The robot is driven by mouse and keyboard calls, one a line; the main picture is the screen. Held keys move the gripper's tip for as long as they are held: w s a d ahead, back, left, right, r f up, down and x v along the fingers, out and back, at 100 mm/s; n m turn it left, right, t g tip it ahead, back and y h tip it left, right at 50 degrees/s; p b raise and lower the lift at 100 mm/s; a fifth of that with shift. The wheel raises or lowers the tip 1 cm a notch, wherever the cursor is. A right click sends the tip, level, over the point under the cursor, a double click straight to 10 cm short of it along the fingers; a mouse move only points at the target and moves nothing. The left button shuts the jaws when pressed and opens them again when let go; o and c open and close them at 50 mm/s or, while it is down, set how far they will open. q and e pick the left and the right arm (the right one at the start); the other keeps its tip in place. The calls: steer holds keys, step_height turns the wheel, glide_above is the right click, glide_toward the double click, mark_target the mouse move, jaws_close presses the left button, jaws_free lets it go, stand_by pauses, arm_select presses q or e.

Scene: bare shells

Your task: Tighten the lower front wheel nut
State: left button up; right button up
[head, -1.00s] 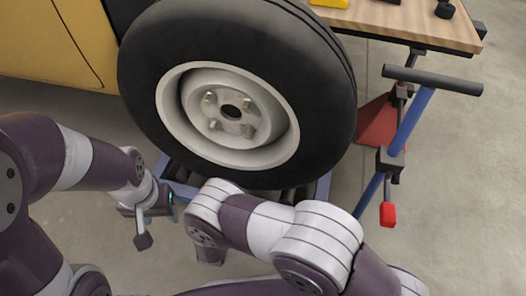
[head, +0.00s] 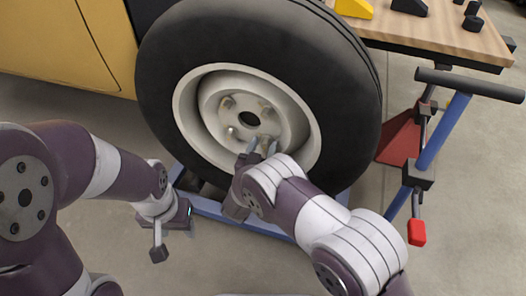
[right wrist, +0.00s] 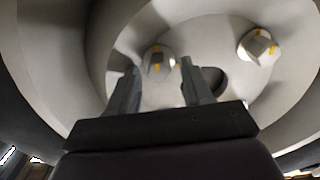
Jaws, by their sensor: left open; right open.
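The wheel (head: 300,166) stands upright with its pale rim facing me. Wheel nuts sit around its dark hub hole (head: 249,118): an upper left nut (head: 226,103), an upper right nut (head: 268,114) and a lower left nut (head: 232,131). The lower right nut is hidden behind my right gripper (head: 260,147), which is open at the lower part of the hub. In the right wrist view, a nut with yellow marks (right wrist: 158,60) shows beyond and between the open fingers, not gripped. Another nut (right wrist: 258,47) is to the right. My left gripper (head: 172,222) is open, left of and below the wheel.
A blue frame (head: 225,214) lies under the wheel. A blue stand with a dark crossbar (head: 468,84) and a red-tipped lever (head: 416,232) is at the right. A wooden bench (head: 430,30) is at the upper right, and a yellow panel (head: 60,45) at the upper left.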

jaws_close()
